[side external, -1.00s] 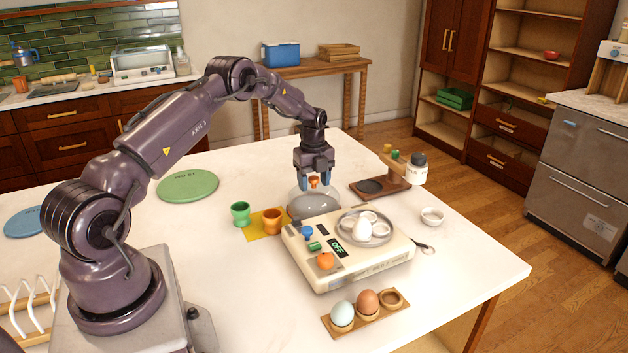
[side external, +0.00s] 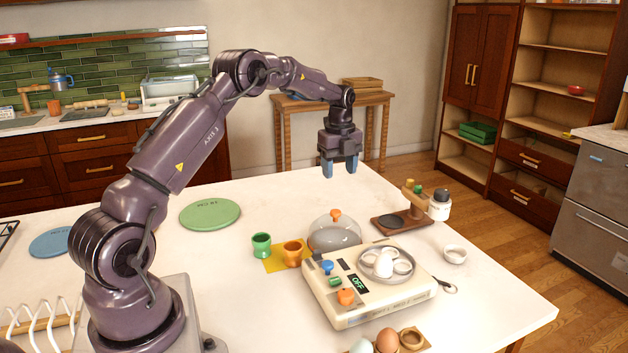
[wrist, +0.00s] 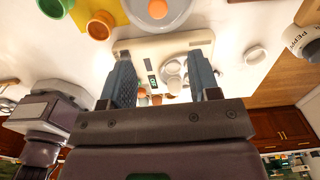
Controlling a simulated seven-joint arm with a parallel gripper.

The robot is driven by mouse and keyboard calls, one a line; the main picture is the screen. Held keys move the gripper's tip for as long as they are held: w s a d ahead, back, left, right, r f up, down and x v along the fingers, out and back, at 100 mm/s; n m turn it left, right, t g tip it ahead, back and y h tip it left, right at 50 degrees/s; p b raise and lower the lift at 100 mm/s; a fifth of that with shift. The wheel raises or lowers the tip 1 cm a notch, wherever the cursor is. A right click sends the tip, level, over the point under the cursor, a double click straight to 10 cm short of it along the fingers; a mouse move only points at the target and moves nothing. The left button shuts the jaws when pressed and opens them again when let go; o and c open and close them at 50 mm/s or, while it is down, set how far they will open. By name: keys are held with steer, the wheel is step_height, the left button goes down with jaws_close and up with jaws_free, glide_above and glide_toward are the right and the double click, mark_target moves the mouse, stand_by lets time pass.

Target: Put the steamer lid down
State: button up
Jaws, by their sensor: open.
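The steamer lid (side external: 334,236) is a clear dome with an orange knob. It rests on the white table behind the egg steamer (side external: 372,303), and it also shows at the top of the wrist view (wrist: 158,12). My gripper (side external: 340,170) is open and empty, raised well above the lid and apart from it. Its two fingers point down. The steamer is a cream box with blue, green and orange knobs and a display reading OFF. Its round metal tray (side external: 370,264) is uncovered and holds a white egg and small cups.
A green cup (side external: 261,245) and an orange cup (side external: 293,253) stand left of the lid, by a yellow mat (side external: 274,263). A wooden stand (side external: 404,220) and a pepper jar (side external: 440,205) are at the right. A small white bowl (side external: 455,255) sits nearby.

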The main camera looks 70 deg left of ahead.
steer(key=s+d+r+n+t, duration=0.1)
steer(key=s+d+r+n, duration=0.3)
steer(key=d+r, duration=0.5)
steer(key=s+d+r+n+t, duration=0.2)
steer(key=s+d+r+n, duration=0.3)
steer(key=d+r, duration=0.45)
steer(key=s+d+f+n+t, duration=0.1)
steer(key=s+d+n, duration=0.3)
steer(key=s, duration=0.4)
steer(key=s+d+f+n+t, duration=0.1)
steer(key=s+d+f+n, duration=0.1)
steer(key=s+d+n, duration=0.2)
steer(key=s+d, duration=0.3)
steer(key=s, duration=0.1)
steer(key=shift+s+d+f+n, duration=0.15)
steer(key=shift+s+f+n, duration=0.15)
steer(key=shift+f, duration=0.1)
